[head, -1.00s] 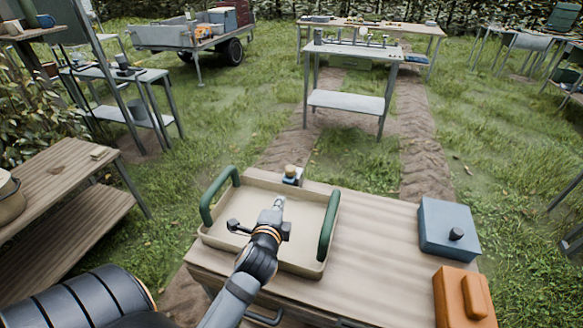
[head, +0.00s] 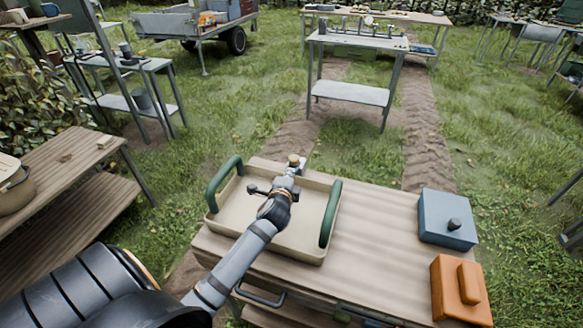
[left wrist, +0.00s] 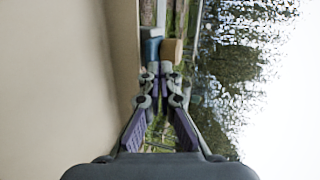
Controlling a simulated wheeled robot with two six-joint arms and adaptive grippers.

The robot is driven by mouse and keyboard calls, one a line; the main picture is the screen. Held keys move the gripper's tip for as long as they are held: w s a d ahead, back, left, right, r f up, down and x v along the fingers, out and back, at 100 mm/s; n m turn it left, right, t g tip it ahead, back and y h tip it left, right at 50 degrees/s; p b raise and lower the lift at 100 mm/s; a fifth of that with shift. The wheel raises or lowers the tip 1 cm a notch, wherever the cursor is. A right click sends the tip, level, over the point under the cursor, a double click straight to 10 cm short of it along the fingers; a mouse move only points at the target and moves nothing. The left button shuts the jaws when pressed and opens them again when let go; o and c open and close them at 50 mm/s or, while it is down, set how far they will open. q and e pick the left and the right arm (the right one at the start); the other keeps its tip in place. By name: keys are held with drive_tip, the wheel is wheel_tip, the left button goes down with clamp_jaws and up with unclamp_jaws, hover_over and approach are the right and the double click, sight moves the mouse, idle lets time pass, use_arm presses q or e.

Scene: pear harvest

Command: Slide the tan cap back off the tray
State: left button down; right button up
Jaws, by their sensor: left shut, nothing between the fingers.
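The beige tray (head: 240,214) with two green handles rests on the wooden table. A small tan cap (head: 293,158) shows at the tray's far edge. The gripper (left wrist: 160,77) partly hides the cap's lower part. My right gripper is not in view.
A blue-grey box (head: 447,217) with a black knob and an orange block (head: 461,290) stand on the table's right side. The tabletop between them and the tray is clear. A wooden bench (head: 60,200) is at left. A grey metal table (head: 355,44) stands farther off.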

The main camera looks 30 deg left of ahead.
sight(295, 161)
use_arm(q)
drive_tip(key=shift+w+a+r, duration=0.1)
drive_tip(key=shift+w+a, duration=0.2)
drive_tip(key=shift+w, duration=0.35)
drive_tip(key=shift+w+a, duration=0.25)
drive_tip(key=shift+w, duration=0.35)
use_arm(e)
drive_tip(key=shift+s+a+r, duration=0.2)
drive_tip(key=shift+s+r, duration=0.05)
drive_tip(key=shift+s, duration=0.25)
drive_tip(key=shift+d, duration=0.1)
use_arm(q)
drive_tip(key=shift+w, duration=0.25)
drive_tip(key=w, duration=0.1)
drive_tip(key=w+a, duration=0.1)
drive_tip(key=w, duration=0.1)
drive_tip(key=shift+w, duration=0.25)
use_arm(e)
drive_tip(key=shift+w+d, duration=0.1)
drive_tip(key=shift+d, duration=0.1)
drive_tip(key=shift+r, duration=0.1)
